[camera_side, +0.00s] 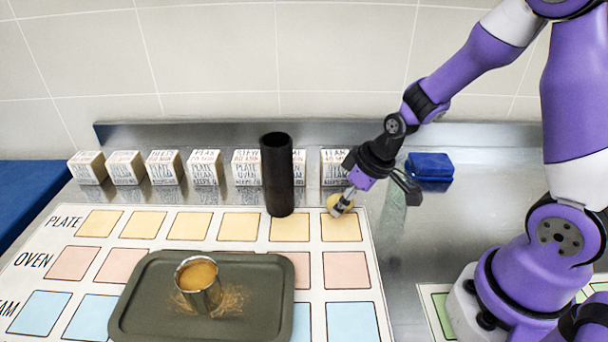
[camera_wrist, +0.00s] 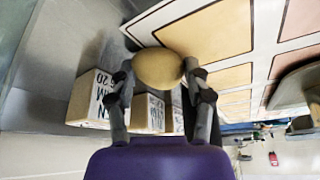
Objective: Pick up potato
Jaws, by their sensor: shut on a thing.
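The potato (camera_wrist: 158,67) is a tan, rounded thing between my two fingers in the wrist view. In the side view the potato (camera_side: 340,204) shows at the far right square of the PLATE row. My gripper (camera_side: 347,198) is shut on it, with a finger on each side in the wrist view (camera_wrist: 160,78). The side view does not show clearly whether the potato touches the mat (camera_side: 310,222).
A tall black cylinder (camera_side: 277,175) stands left of my gripper. Several lettered white blocks (camera_side: 205,167) line the back. A grey tray (camera_side: 135,300) holds an open can (camera_side: 198,290). A blue block (camera_side: 429,168) sits right of my gripper. Bare steel counter lies right of the mat.

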